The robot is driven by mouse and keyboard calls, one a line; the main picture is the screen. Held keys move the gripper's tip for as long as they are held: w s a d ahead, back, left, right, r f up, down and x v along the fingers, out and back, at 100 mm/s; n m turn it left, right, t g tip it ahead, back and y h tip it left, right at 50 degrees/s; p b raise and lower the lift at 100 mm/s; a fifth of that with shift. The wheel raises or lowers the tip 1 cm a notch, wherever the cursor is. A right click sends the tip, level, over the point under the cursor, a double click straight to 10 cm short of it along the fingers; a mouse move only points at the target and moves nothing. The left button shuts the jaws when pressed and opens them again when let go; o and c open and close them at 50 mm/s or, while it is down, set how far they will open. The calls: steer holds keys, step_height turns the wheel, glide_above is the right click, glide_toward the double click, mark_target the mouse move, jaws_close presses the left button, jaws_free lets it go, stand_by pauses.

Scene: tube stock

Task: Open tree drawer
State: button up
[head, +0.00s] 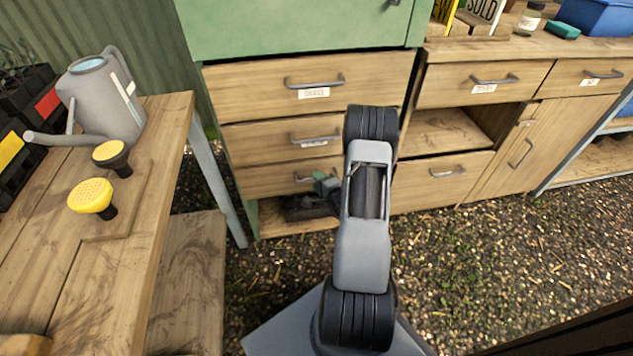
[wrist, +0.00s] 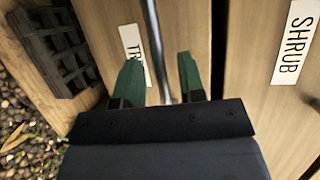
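The tree drawer (head: 262,180) is the lowest of three stacked wooden drawers under the green cabinet, and it looks closed in the head view. In the wrist view its white label (wrist: 132,55) shows only "TR"; the rest is hidden by a finger. Its metal bar handle (wrist: 153,40) runs between the two green fingers of my gripper (wrist: 160,80). The fingers are apart, one on each side of the bar, with gaps beside it. In the head view my gripper (head: 325,184) is at the drawer front, partly hidden by my arm.
The shrub drawer (wrist: 265,100) is directly above the tree drawer, and the grass drawer (head: 250,90) is on top. A black grid tray (wrist: 60,50) sits in the open space below. A wooden table (head: 150,180) with a watering can (head: 100,100) stands left. Gravel floor (head: 285,270) is open in front.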

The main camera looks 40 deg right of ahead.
steer(key=shift+w+f, duration=0.1)
steer(key=shift+w, duration=0.6)
jaws_close()
